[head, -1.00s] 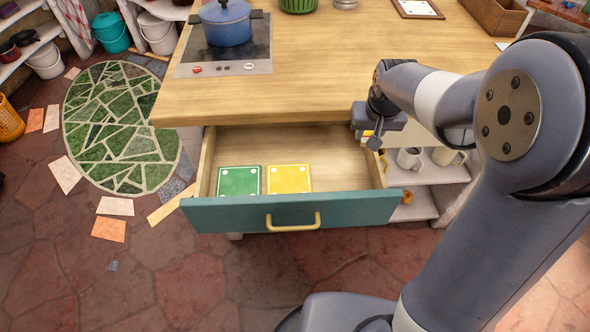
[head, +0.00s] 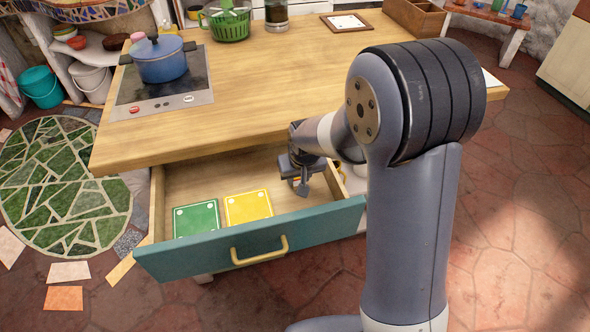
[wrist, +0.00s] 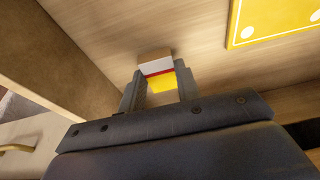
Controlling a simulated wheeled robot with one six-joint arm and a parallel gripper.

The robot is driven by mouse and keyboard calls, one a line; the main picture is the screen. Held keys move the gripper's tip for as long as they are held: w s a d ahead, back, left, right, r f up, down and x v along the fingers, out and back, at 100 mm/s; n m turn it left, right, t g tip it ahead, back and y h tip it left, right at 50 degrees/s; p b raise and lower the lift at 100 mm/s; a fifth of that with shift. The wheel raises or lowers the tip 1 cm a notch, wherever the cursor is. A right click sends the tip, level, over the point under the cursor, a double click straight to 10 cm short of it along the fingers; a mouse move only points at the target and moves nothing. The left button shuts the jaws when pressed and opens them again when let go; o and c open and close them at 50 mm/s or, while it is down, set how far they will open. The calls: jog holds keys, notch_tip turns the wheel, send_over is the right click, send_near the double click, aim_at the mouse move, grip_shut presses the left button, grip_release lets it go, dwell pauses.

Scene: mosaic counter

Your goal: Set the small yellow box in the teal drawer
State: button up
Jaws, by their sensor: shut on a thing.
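The teal drawer (head: 200,258) is pulled out under the counter. A green square (head: 197,219) and a yellow square (head: 248,206) lie flat on its floor. My gripper (head: 302,184) is over the right part of the drawer. In the wrist view, my gripper (wrist: 160,92) is shut on the small yellow box (wrist: 161,83), which shows a white band, a red stripe and a yellow face. The drawer's wooden floor (wrist: 230,72) is behind the box. I cannot tell whether the box touches the floor. In the head view the box is mostly hidden by my gripper.
The counter top (head: 250,100) overhangs the drawer's back. A blue pot (head: 160,60) stands on the stove at left, and a green basket (head: 229,24) is farther back. The drawer's right side wall stands close beside my gripper. Bare drawer floor lies right of the yellow square.

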jog(key=w, duration=0.2)
jog(key=shift+w+a, duration=0.4)
jog(key=shift+w+a+f, duration=0.1)
jog(key=shift+w+f, duration=0.1)
jog(key=shift+w, duration=0.1)
jog(key=shift+f, duration=0.35)
jog(key=shift+f, duration=0.15)
jog(key=o, duration=1)
